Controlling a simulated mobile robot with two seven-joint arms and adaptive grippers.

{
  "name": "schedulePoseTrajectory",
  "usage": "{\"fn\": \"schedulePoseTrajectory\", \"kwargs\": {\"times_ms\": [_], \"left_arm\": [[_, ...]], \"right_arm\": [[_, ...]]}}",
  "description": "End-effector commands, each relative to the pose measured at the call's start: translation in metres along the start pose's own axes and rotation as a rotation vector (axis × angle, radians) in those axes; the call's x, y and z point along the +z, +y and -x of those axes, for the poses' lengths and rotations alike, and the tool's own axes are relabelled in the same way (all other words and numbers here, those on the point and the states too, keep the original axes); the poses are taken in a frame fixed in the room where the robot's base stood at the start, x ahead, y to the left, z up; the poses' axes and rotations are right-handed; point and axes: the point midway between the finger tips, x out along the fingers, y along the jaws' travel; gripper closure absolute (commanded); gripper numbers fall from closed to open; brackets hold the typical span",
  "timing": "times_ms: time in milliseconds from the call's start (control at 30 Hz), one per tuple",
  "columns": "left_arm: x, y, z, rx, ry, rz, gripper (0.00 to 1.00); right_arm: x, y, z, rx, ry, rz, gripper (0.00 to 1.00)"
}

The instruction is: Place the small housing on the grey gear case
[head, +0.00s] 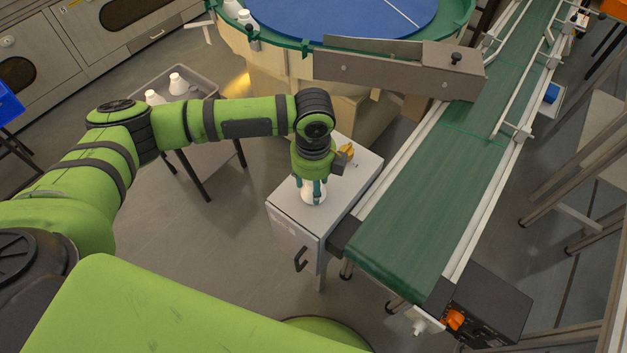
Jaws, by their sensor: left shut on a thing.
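A small white housing (314,197) is between the fingers of my left gripper (313,188). The gripper points down and is shut on it; its fingers and wrist hide the upper part of the housing. The grey gear case (288,209) is a box-like cabinet with a dark handle on its front face. The housing is over the near part of the case's flat top, and I cannot tell whether it touches the top. My right gripper is not in view.
A yellow-orange part (346,152) is on the case top behind the gripper. A green conveyor (440,210) runs close along the case's right side. A round table with a blue top (345,15) stands behind. A grey tray (203,83) with white pieces (178,84) is at back left.

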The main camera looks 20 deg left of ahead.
Motion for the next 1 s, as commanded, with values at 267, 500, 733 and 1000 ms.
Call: {"fn": "schedulePoseTrajectory", "kwargs": {"times_ms": [267, 500, 733, 1000], "left_arm": [[0.000, 0.000, -0.003, -0.002, -0.001, -0.001, 0.70], [0.000, -0.001, -0.005, -0.002, -0.001, -0.001, 0.26], [0.000, 0.000, -0.005, -0.001, -0.001, -0.001, 0.26], [0.001, -0.001, 0.018, -0.005, -0.002, -0.001, 0.26]], "right_arm": [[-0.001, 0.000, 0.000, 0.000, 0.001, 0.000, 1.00], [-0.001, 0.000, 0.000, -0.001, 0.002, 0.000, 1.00], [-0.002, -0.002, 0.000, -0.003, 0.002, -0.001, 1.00], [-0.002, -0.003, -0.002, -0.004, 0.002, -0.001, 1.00]]}}
